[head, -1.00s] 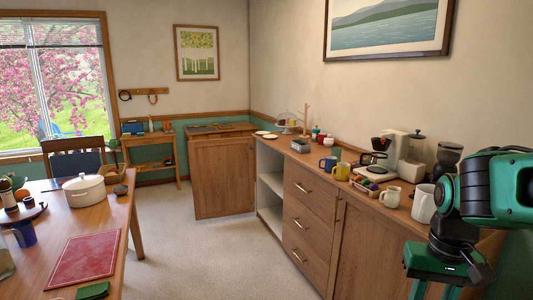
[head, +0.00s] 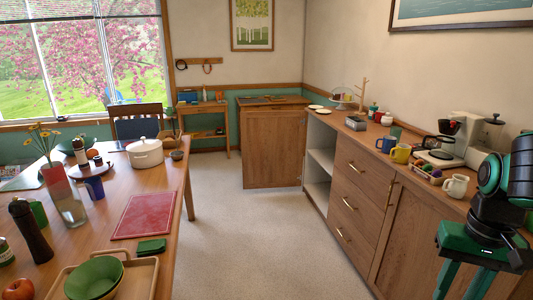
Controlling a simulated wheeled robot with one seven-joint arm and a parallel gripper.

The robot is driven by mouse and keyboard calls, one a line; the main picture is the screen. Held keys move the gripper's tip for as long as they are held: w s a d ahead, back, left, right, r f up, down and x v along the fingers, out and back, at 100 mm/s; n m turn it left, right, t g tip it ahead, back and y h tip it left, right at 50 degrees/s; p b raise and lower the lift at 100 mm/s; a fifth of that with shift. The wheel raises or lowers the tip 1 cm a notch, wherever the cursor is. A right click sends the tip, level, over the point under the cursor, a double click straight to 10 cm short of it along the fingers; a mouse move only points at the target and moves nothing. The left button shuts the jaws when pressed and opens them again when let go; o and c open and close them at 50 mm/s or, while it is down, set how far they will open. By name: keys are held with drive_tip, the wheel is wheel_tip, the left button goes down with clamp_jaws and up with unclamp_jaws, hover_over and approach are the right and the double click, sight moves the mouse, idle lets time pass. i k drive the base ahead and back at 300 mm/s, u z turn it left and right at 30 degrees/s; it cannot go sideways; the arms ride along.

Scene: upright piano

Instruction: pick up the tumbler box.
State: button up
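A small dark box with a pale top (head: 355,123) stands on the long wooden counter, towards its far end. It may be the tumbler box, but it is too small to read. My gripper (head: 462,285) is at the lower right, in front of the counter's near end and far from that box. Its two green fingers point down and stand apart, with nothing seen between them. The fingertips are at or beyond the bottom edge of the picture.
The counter (head: 405,168) also bears mugs, a coffee maker (head: 450,145) and a cream jug (head: 455,187). On the left, the dining table (head: 110,225) holds a white pot (head: 145,153), a red mat (head: 150,215) and a tray with a green bowl. Clear floor (head: 250,230) lies between.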

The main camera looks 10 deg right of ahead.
sight(356, 127)
drive_tip(key=z, duration=0.05)
drive_tip(key=i, duration=3.95)
drive_tip(key=z, duration=0.5)
